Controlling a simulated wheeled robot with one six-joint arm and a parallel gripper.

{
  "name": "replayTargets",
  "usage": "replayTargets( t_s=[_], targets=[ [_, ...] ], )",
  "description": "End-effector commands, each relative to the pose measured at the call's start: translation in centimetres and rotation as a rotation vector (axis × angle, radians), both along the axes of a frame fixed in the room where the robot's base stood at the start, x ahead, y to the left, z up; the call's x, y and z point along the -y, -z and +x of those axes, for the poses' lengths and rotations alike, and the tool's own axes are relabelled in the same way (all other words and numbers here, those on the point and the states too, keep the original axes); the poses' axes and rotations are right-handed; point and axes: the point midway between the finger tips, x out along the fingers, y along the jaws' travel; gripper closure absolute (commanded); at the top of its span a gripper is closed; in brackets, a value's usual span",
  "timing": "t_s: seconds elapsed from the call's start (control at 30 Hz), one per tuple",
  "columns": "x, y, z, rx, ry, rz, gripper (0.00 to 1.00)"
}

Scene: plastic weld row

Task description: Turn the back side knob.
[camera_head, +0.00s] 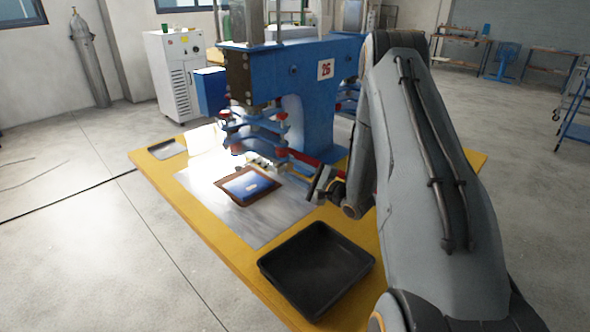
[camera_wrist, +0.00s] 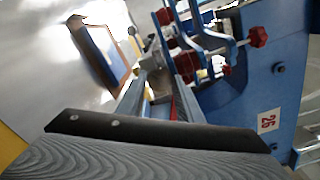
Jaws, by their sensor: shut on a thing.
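The blue weld machine (camera_head: 310,105) stands on the yellow-edged table and carries several red knobs. One red knob (camera_head: 283,117) shows at its upper clamp. The wrist view shows a red knob (camera_wrist: 259,36) on a blue arm and another red knob (camera_wrist: 184,63) close by my fingertips. My gripper (camera_wrist: 161,75) reaches in low at the machine's side and is shut on a small part there, seemingly the back side knob. The fingers hide most of the held part. In the head view my gripper (camera_head: 290,163) is small and partly lost against the machine.
A brown-framed blue panel (camera_head: 248,186) lies on the metal plate (camera_head: 262,228) in front of the machine. An empty black tray (camera_head: 312,292) sits at the table's near end. Blue clamp arms and rods crowd my fingertips. A white cabinet (camera_head: 165,75) stands behind.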

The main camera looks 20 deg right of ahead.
Motion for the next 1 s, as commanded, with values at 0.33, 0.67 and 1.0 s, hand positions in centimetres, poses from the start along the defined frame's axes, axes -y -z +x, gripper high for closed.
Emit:
replayTargets(
  t_s=[0.33,0.67,1.0],
  targets=[
    [0.06,-0.04,-0.01,-0.077,0.001,0.187,0.90],
    [0.08,-0.01,0.01,-0.102,0.001,0.248,0.90],
    [0.08,0.01,0.00,-0.103,0.002,0.249,0.90]
  ],
)
